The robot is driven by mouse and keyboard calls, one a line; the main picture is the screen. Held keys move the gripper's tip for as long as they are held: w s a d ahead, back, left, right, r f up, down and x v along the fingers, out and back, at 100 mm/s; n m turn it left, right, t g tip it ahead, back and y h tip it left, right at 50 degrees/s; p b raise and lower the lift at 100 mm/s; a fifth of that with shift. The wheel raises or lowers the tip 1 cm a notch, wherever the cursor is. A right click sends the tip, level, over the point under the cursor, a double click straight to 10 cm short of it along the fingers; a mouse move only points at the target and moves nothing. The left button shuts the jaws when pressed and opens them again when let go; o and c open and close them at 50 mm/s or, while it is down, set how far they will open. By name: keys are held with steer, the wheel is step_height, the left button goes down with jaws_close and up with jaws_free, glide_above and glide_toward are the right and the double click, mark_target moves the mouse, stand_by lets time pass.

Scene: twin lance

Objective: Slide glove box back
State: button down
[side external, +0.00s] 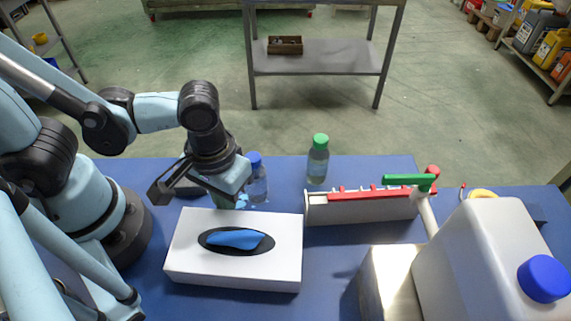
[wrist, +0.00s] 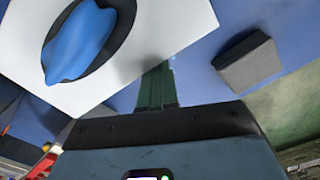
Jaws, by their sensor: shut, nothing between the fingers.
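The glove box (side external: 200,262) is a white box lying on the blue table, with a dark oval opening on top and a blue glove (side external: 236,239) showing in it. In the wrist view, the box (wrist: 165,25) fills the upper left, with the glove (wrist: 80,40) in its opening. My gripper (side external: 230,202) is shut and empty, pointing down at the box's far edge. In the wrist view my gripper's fingers (wrist: 157,82) are close beside the white edge. I cannot tell whether they touch it.
A blue-capped bottle (side external: 257,182) stands just behind my gripper, and a green-capped bottle (side external: 318,160) farther right. A dark grey block (wrist: 248,62) lies near my gripper. A white rack with red trim (side external: 350,210) and a large white jug (side external: 485,255) stand to the right.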

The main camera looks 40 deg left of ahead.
mark_target(219, 246)
steer(key=shift+s+d, duration=0.1)
steer(key=shift+s+d, duration=0.65)
steer(key=shift+s+d, duration=0.1)
steer(key=shift+s+d, duration=0.6)
stand_by(0.5)
steer(key=shift+s+d, duration=0.7)
steer(key=shift+s+d, duration=0.1)
steer(key=shift+s+d, duration=0.6)
stand_by(0.3)
